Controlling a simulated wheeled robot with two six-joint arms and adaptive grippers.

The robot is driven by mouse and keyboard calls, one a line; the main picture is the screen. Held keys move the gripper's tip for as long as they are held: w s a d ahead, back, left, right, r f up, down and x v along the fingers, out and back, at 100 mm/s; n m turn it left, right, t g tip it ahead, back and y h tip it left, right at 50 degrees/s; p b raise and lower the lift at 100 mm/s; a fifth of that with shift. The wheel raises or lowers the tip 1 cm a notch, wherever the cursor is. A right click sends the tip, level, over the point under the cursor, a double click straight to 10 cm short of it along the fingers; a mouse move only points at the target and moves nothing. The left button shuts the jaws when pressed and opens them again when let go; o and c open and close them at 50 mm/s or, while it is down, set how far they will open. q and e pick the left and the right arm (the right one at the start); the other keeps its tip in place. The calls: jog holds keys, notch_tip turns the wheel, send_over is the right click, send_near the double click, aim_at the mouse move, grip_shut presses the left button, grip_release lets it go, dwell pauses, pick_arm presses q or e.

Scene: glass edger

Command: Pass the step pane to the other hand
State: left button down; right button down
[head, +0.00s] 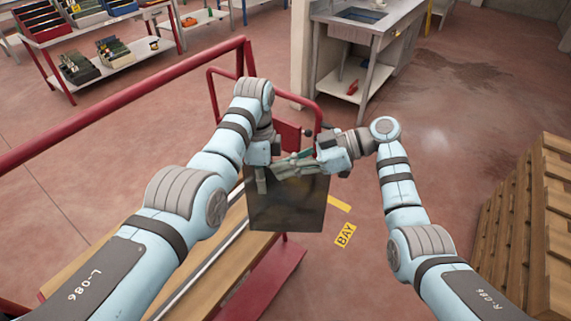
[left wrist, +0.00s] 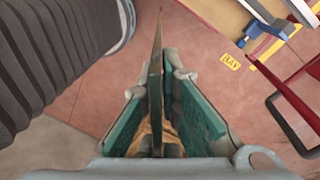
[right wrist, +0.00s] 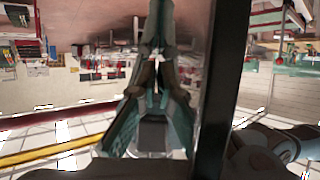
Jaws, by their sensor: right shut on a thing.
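The step pane (head: 288,208) is a dark, see-through sheet hanging upright in the middle of the head view. My right gripper (head: 287,166) is shut on its upper edge from the right. My left gripper (head: 262,182) is at the pane's upper left, lower than the right one. In the left wrist view the pane (left wrist: 156,75) shows edge-on as a thin strip between the two teal pads of my left gripper (left wrist: 160,100), which stand apart. In the right wrist view the fingers of my right gripper (right wrist: 155,70) are close together; their hold is hard to make out.
A red rail (head: 130,100) crosses on the left, and a red frame (head: 290,135) stands behind the grippers. A wooden-topped bench (head: 225,255) lies below left. Stacked wood (head: 520,220) stands at right. Open floor with a yellow BAY marking (head: 345,235) lies between.

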pick_arm(q)
jog(key=c, duration=1.7)
grip_release()
jog(key=shift+s, duration=0.1)
